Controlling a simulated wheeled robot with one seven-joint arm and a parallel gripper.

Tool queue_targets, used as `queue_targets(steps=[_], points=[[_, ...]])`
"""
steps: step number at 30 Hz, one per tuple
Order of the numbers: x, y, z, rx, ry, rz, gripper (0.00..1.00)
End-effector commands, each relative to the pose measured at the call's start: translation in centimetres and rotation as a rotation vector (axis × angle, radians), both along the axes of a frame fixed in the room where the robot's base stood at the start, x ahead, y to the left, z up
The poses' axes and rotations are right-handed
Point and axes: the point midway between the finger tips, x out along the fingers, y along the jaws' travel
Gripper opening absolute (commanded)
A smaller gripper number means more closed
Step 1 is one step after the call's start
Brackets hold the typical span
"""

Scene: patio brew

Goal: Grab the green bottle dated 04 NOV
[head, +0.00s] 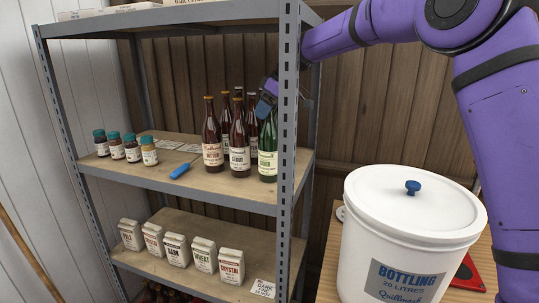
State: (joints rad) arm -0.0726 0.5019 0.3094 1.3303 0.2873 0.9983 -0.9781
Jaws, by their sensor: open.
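A green bottle (268,148) with a cream label stands upright on the middle shelf, at the right end of a group of bottles and just left of the shelf's front post. Its date is too small to read. My gripper (266,103) is open at the top of the green bottle, reaching in from the right behind the post. The bottle's top is hidden by the gripper, and I cannot tell whether they touch.
Several brown bottles (239,145) stand close left of the green bottle. The grey post (288,130) is close on its right. A blue-handled tool (181,171) and small jars (149,151) are further left. A white bottling bucket (405,240) stands at the front right.

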Motion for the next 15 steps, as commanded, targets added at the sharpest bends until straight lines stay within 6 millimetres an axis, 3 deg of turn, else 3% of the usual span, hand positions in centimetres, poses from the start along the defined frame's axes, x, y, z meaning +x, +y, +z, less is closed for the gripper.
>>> queue_targets(steps=[3, 11, 15], points=[[0.00, -0.03, 0.05, 0.000, 0.000, 0.000, 0.63], [-0.01, -0.05, 0.07, 0.000, 0.000, 0.000, 0.03], [-0.01, -0.06, 0.08, 0.000, 0.000, 0.000, 0.00]])
